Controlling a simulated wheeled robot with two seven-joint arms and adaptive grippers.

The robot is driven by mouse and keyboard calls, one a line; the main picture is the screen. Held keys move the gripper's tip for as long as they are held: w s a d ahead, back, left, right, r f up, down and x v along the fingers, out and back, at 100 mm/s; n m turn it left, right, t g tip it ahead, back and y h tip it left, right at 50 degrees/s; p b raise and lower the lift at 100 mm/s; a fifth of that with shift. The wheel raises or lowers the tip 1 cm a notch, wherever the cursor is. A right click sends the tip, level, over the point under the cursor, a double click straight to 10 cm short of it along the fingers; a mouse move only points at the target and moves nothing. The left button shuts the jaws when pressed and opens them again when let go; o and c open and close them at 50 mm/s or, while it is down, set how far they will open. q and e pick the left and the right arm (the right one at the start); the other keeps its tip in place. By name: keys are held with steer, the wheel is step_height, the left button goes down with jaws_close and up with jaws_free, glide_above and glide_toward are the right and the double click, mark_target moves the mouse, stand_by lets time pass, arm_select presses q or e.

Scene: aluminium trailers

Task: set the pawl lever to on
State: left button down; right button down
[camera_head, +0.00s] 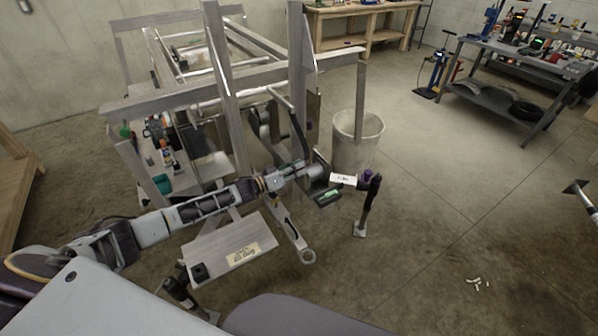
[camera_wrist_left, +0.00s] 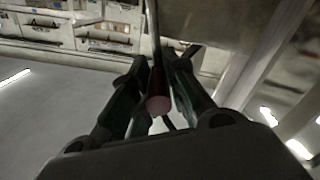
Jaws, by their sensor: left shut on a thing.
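My left arm reaches in from the left in the head view. Its gripper (camera_head: 330,192) is beside the trailer's front frame. In the left wrist view, the gripper (camera_wrist_left: 155,92) is shut on a thin lever with a round pinkish-red end (camera_wrist_left: 158,104), which I take as the pawl lever. The green-padded fingers stand on either side of it. A thin metal rod (camera_wrist_left: 155,38) runs up from that end. In the head view the lever's end is hidden by the gripper, so its on or off setting cannot be told.
An aluminium trailer frame (camera_head: 165,98) stands behind the gripper. A pale bin (camera_head: 352,150) is close behind it, and a dark jack leg (camera_head: 370,205) is to its right. A labelled plate (camera_head: 205,250) lies nearer me. The concrete floor at right is mostly clear.

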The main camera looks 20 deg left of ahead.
arm_select(q)
steer(key=shift+s+f, duration=0.1)
steer(key=shift+f, duration=0.15)
steer(key=c, duration=1.4)
jaws_free()
steer(key=shift+o, duration=0.2)
steer(key=shift+a+r, duration=0.1)
steer(key=v, duration=1.1)
steer(key=shift+s+a, duration=0.3)
